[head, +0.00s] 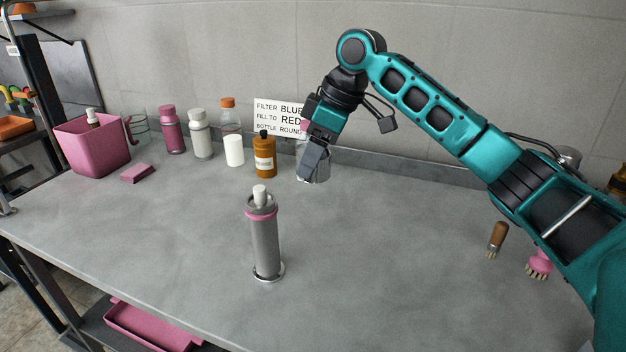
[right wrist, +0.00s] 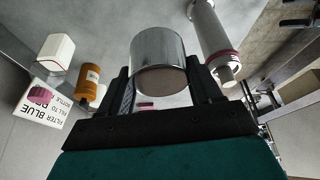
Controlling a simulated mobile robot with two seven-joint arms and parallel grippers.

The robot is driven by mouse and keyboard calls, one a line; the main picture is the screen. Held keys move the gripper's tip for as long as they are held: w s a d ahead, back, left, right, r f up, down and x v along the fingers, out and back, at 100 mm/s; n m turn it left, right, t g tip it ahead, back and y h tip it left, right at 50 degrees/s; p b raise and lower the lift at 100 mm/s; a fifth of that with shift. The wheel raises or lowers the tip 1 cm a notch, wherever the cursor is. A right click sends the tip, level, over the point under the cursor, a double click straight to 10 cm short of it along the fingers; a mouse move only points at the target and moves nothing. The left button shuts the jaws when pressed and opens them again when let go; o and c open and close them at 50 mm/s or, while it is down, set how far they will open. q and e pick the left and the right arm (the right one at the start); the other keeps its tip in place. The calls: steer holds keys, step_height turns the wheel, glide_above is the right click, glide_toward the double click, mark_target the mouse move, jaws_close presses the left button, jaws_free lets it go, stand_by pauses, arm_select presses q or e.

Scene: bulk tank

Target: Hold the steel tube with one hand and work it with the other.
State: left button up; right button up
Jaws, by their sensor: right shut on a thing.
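The steel tube (head: 265,240) stands upright on the grey worktop, with a pink ring near its top, a white nozzle-like piece above and a flared foot. It also shows in the right wrist view (right wrist: 212,38), at the upper right, apart from my fingers. My right gripper (head: 312,163) is behind and to the right of the tube, pointing down. It is shut on a shiny steel cup-like cylinder (head: 321,172), which shows between the two fingers in the right wrist view (right wrist: 158,62). The fingers hide part of the cylinder. My left gripper is not in view.
A brown bottle (head: 264,157), a white container (head: 234,150) and other bottles line the back, by a printed sign (head: 276,112). A pink bin (head: 92,147) stands at left. Two brushes (head: 497,238) (head: 539,265) are at right.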

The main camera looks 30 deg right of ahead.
steer(key=shift+r, duration=1.5)
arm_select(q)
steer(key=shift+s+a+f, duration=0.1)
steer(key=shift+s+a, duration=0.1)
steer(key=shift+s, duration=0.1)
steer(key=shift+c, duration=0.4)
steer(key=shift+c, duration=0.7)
arm_select(e)
steer(key=shift+f, duration=0.15)
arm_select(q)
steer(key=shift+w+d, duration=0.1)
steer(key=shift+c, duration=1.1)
arm_select(e)
steer(key=shift+s+a+f+m+t+h, duration=0.3)
steer(key=shift+s+a+f+m+h, duration=0.3)
steer(key=shift+s+a+f+m, duration=1)
steer(key=shift+s+a+f+m+t+h, duration=0.3)
steer(key=shift+s+a+f+m+h, duration=0.4)
steer(key=shift+s+f+m, duration=1.6)
steer(key=shift+s+a+f+m+t+h, duration=0.4)
steer(key=shift+s+a+f+m, duration=0.85)
steer(key=shift+s+f, duration=1.45)
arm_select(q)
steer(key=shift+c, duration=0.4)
arm_select(e)
steer(key=shift+w+f, duration=0.15)
steer(key=shift+w, duration=0.05)
